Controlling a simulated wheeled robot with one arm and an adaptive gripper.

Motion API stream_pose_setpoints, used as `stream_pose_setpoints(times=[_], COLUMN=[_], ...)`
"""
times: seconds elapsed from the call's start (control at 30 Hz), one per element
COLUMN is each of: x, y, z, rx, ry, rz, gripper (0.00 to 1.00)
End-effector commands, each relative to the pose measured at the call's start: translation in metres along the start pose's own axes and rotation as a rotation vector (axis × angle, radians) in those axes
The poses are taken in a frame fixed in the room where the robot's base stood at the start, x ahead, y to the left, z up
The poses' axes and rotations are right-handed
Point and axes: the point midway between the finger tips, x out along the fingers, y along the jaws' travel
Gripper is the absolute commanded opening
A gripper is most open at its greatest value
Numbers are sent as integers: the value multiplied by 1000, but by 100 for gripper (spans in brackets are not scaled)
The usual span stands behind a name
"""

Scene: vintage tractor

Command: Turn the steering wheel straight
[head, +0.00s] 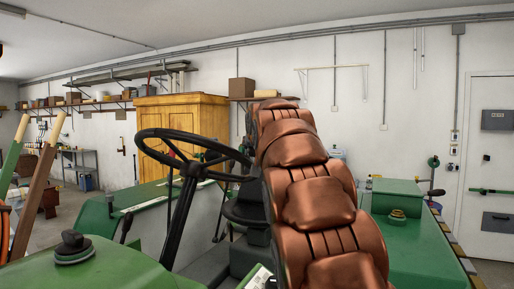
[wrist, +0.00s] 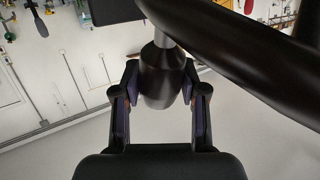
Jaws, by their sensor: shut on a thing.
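The black steering wheel (head: 200,139) stands tilted on its dark column above the green tractor in the head view. Its thick dark rim (wrist: 232,48) crosses the upper right of the wrist view. A dark, barrel-shaped knob (wrist: 160,92) hangs on a light metal stem beside the rim. My gripper (wrist: 160,76) is shut on this knob, one finger on each side. In the head view my copper-coloured arm covers the wheel's right side, and the grip on the knob cannot be made out there.
The green tractor hood (head: 85,268) lies in front, with a green fender (head: 412,235) at right. A wooden cabinet (head: 180,118) stands behind the wheel. Wooden handles (head: 38,185) rise at far left.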

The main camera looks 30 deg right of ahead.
Motion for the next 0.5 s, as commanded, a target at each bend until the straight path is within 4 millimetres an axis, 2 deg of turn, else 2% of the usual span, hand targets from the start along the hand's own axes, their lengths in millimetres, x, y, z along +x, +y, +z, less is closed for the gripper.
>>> stream_pose_setpoints(times=[0.3, 0.33, 0.5], x=[-2, -2, -2], y=[-3, -3, -2], z=[-4, -4, -3], rx=[-2, -2, -1], ry=[9, 10, 7], rz=[-5, -5, -4], gripper=[0, 43, 61])
